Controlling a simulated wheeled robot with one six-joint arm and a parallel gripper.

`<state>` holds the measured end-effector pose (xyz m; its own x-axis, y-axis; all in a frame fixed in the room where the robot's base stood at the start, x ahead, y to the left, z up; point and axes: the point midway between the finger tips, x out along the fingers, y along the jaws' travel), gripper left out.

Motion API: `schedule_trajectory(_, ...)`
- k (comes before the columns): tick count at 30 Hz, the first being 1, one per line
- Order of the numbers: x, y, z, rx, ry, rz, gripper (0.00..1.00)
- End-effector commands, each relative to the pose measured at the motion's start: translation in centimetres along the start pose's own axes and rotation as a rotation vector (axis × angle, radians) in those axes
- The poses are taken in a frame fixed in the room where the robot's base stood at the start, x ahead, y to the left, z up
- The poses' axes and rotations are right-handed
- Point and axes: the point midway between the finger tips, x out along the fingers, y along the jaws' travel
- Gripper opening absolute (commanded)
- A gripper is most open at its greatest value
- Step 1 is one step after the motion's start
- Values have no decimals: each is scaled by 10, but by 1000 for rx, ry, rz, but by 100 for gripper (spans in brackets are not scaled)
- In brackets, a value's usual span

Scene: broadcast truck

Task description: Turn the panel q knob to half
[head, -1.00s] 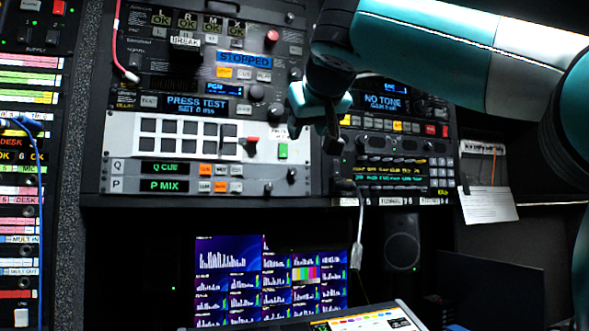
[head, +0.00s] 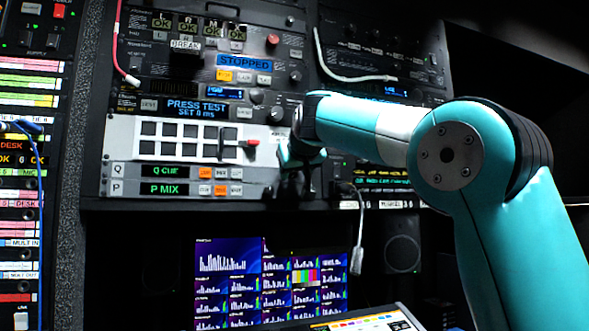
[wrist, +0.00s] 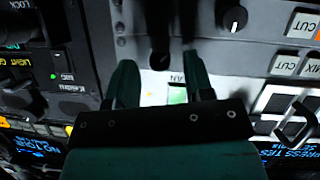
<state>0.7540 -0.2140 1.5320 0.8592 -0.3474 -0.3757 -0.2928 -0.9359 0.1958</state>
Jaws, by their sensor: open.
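The Q and P panel (head: 180,180) is below the white button grid in the head view, with a Q CUE display (head: 165,171) above a P MIX display (head: 164,189). My gripper (head: 292,178) is in front of its right end and hides the panel q knob there. In the wrist view, which is upside down, the dark q knob (wrist: 160,56) shows between the tips of my open gripper (wrist: 160,72). Contact cannot be told. The lower knob (wrist: 233,18), with a white pointer line, is right of the fingers.
A green button (wrist: 178,94) shows between the fingers in the wrist view. A red-tipped lever (wrist: 303,113) stands out from the grid panel. A hanging cable (head: 358,235) is right of my gripper, and monitors (head: 270,280) glow below.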

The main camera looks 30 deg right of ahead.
Motion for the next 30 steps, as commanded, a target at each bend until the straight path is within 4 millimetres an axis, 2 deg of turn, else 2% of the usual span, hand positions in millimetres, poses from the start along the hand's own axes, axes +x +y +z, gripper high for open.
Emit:
schedule_trajectory(3,6,0,0,-1,0,-1,48)
schedule_trajectory(11,8,0,0,-1,1,-1,48)
schedule_trajectory(12,8,0,0,-1,1,-1,43)
schedule_trajectory(18,7,0,0,-1,0,-1,0)
schedule_trajectory(30,8,1,1,58,0,-23,0)
